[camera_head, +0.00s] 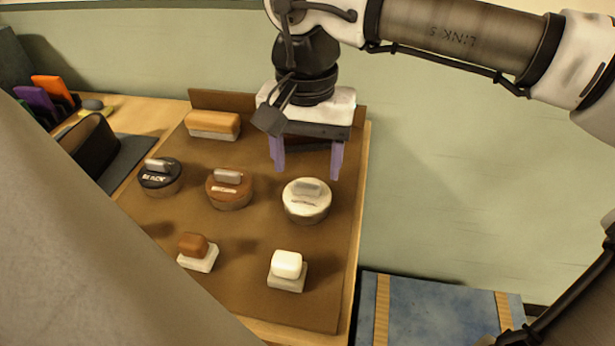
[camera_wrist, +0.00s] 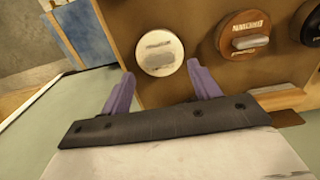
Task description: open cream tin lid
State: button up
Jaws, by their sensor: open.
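The cream tin (camera_head: 306,203) stands on the brown mat, rightmost in a row of three round tins. Its pale lid with a grey handle block (camera_head: 307,189) sits on top. In the wrist view the cream tin (camera_wrist: 158,52) lies just beyond and between my fingertips. My gripper (camera_head: 306,172) has two purple fingers pointing down, spread apart, with nothing between them. It is above and behind the cream tin in the head view. It also shows in the wrist view (camera_wrist: 158,80). The lid looks closed; whether the fingers touch it I see no sign.
A black tin (camera_head: 160,178) and a brown tin (camera_head: 229,189) stand to the left. A tan-topped brush or block (camera_head: 213,125) lies at the back. Two small blocks, brown (camera_head: 193,246) and white (camera_head: 287,266), are in front. The mat (camera_head: 240,285) is bare between them.

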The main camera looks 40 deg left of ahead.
aim_at(307, 184)
jog(key=shift+f, duration=2.05)
jog(key=shift+c, duration=0.4)
grip_shut()
jog(key=shift+r, duration=0.1)
